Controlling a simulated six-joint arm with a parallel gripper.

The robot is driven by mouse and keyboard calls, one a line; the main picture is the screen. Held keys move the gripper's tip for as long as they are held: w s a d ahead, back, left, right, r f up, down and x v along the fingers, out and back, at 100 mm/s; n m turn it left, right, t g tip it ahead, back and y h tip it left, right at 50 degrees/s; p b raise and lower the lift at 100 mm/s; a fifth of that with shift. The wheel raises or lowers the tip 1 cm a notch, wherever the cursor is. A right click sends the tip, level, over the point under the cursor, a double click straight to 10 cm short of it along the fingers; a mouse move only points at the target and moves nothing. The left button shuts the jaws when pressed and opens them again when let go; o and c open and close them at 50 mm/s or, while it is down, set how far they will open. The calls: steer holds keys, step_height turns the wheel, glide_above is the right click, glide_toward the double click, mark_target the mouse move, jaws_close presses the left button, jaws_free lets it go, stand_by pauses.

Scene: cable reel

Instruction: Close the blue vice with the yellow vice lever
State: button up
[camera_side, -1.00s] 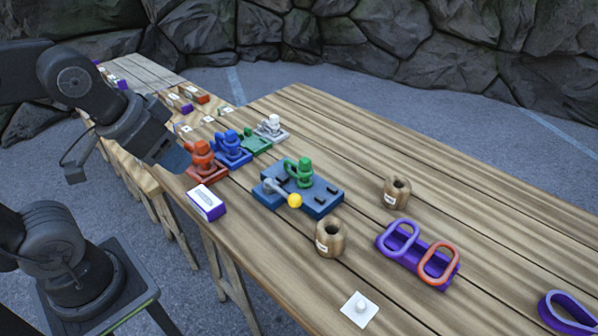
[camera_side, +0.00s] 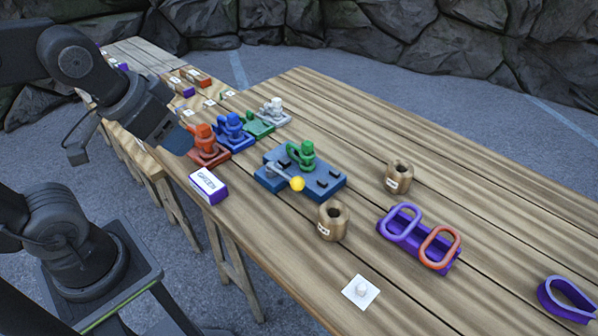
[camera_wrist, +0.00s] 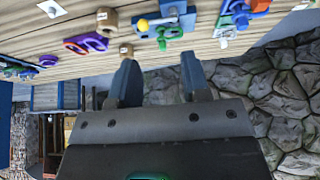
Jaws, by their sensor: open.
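The blue vice (camera_side: 325,187) sits on the table with a green handled piece (camera_side: 303,155) standing on it. Its lever has a grey arm and a yellow ball end (camera_side: 297,184) at the front of the vice. In the wrist view the vice (camera_wrist: 172,20) is near the top, with the yellow ball (camera_wrist: 143,25) at its left. My gripper (camera_wrist: 160,82) is open and empty in the wrist view, its two fingers well apart. In the side view my gripper (camera_side: 178,138) is left of the vice, in front of the red piece, apart from the lever.
A white and purple box (camera_side: 208,186) marked GREEN stands left of the vice. Red (camera_side: 206,148), blue (camera_side: 231,133), green and white pieces stand behind it. Two wooden cylinders (camera_side: 333,222) (camera_side: 399,178) and a purple rack (camera_side: 425,248) with loops are to the right.

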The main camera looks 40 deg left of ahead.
steer(key=shift+o, duration=1.4)
steer(key=shift+w+r, duration=0.2)
steer(key=shift+w, duration=0.05)
steer(key=shift+o, duration=0.2)
steer(key=w+n, duration=0.1)
steer(key=w+r+n+g, duration=0.1)
steer(key=w, duration=0.1)
steer(key=w+d+n+g, duration=0.1)
steer(key=w, duration=0.1)
steer(key=shift+w+r+n, duration=0.15)
steer(key=shift+r+n, duration=0.15)
steer(key=shift+n, duration=0.1)
steer(key=n+g, duration=0.6)
steer(key=n, duration=0.6)
glide_above(299, 178)
steer(key=w, duration=0.2)
steer(key=w+x, duration=0.2)
steer(key=x, duration=2)
steer(key=shift+w+f, duration=0.2)
steer(key=shift+f, duration=0.1)
jaws_close()
